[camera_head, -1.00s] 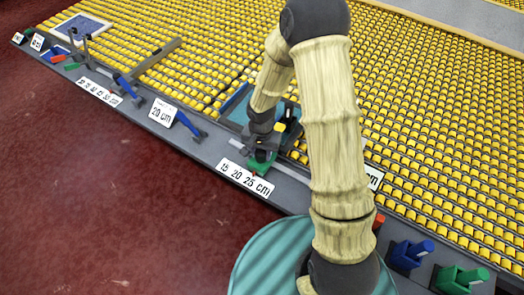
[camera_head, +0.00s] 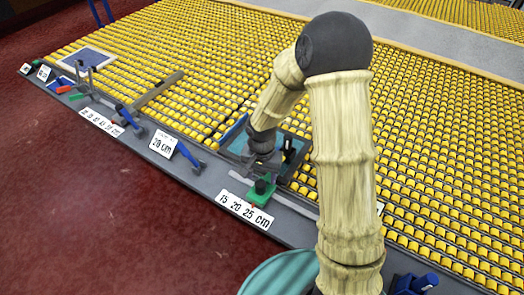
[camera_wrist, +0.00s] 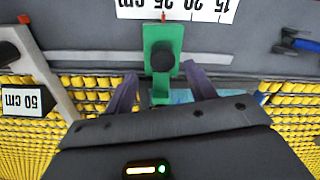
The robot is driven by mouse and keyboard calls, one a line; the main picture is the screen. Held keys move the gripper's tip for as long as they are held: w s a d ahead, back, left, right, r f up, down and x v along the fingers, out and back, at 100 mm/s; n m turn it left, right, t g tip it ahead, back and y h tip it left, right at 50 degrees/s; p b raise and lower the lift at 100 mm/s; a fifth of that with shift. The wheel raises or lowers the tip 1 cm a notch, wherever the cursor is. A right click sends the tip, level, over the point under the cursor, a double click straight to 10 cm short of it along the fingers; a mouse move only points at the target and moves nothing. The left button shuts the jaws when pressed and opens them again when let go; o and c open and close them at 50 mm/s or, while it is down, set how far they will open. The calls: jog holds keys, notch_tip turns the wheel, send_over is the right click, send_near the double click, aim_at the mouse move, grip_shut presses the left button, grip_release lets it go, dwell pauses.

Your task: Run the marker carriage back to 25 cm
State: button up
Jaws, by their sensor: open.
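The marker carriage is a green block with a black knob (camera_head: 262,187) on a pale rail, above the "15 20 25 cm" label (camera_head: 244,212). In the wrist view the carriage (camera_wrist: 162,38) stands upright in the picture, and its small red pointer (camera_wrist: 163,18) is beside the upside-down 25; fine graduations cannot be read. My gripper (camera_wrist: 161,76) is open, with one dark finger on each side of the carriage's narrow green tab (camera_wrist: 160,92) and visible gaps at both. In the head view my gripper (camera_head: 263,168) is just behind the carriage, partly hidden by its own wrist.
A blue-handled clamp (camera_head: 190,155) and a "20 cm" sign (camera_head: 163,142) are left along the grey ledge. A "50 cm" sign (camera_wrist: 22,101) and a grey bar (camera_wrist: 48,75) are left in the wrist view. Yellow rollers (camera_head: 430,170) fill the table behind.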

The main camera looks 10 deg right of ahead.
notch_tip(320, 180, up, 12)
dwell(0.3)
jog(key=shift+d+f, duration=0.1)
dwell(0.3)
jog(key=s+d+n+t, duration=0.2)
jog(key=s+d+n, duration=0.2)
jog(key=s+d, duration=0.4)
jog(key=s, duration=0.2)
jog(key=shift+s+d+r+n+t, duration=0.3)
jog(key=shift+s+d+r+n, duration=0.05)
jog(key=shift+s+r+n, duration=0.05)
dwell(1.8)
